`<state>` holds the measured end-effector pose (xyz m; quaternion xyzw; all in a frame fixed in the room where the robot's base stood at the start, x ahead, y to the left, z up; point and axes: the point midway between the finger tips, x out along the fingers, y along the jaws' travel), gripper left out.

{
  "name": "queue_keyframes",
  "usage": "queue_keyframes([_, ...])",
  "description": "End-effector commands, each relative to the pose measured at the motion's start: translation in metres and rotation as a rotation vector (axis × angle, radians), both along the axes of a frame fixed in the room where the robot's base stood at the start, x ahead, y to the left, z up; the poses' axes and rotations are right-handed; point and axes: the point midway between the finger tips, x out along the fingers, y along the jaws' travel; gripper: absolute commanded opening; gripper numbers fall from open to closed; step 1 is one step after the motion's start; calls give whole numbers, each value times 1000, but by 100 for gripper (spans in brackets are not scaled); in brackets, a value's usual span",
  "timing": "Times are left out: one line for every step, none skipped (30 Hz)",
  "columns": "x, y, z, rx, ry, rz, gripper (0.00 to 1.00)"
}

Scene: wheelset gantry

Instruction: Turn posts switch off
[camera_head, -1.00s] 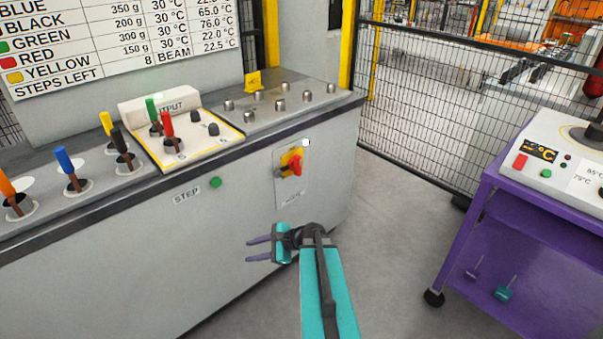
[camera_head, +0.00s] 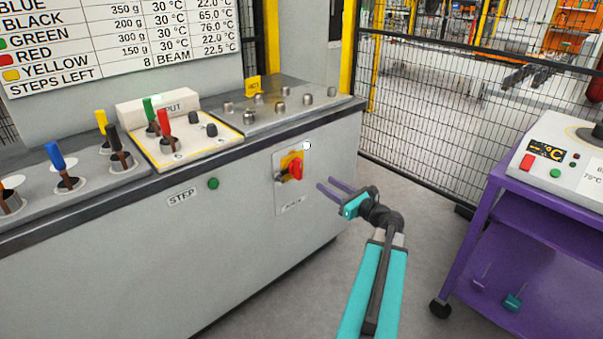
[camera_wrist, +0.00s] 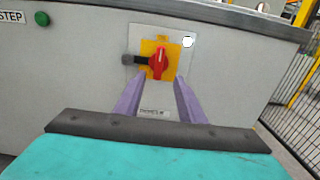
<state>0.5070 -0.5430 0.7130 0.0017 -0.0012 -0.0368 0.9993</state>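The posts switch (camera_head: 294,169) is a red rotary knob on a yellow plate, set in a grey panel on the front of the cabinet. It also shows in the wrist view (camera_wrist: 158,62), with a dark piece at its left and a white round spot at its upper right. A label below it is too small to read. My gripper (camera_head: 326,186) has two purple fingers, apart and empty, to the right of the switch in the head view. In the wrist view the open fingers (camera_wrist: 160,95) point toward the switch, one on each side below it. They do not appear to touch it.
A green button (camera_head: 213,184) beside a STEP label is on the cabinet front (camera_head: 130,250). Levers with coloured handles stand on the cabinet top. A purple cart (camera_head: 480,210) stands at the right, and a mesh fence (camera_head: 430,120) behind. The floor between cabinet and cart is clear.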

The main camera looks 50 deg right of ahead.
Motion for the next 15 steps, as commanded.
queue_keyframes([0, 0, 0, 0, 0, 0, 36])
queue_keyframes([0, 0, 0, 0, 0, 0, 36])
queue_keyframes([0, 0, 0, -1, 0, 0, 36])
queue_keyframes([0, 0, 0, -1, 1, 1, 36])
queue_keyframes([0, 0, 0, -1, 1, 1, 36])
queue_keyframes([0, 0, 0, -1, 1, 1, 36])
queue_keyframes([0, 0, 0, -1, 1, 1, 36])
queue_keyframes([1, 0, 0, -2, 1, 1, 36])
queue_keyframes([1, 0, 0, -2, 1, 1, 36])
queue_keyframes([2, 0, 0, -2, 2, 1, 36])
queue_keyframes([3, 0, 0, -2, 2, 1, 36])
queue_keyframes([5, 0, 0, -2, 2, 2, 36])
queue_keyframes([6, 0, -1, -2, 2, 2, 36])
queue_keyframes([8, 0, -1, -2, 2, 2, 36])
queue_keyframes([11, -1, -1, -3, 2, 2, 36])
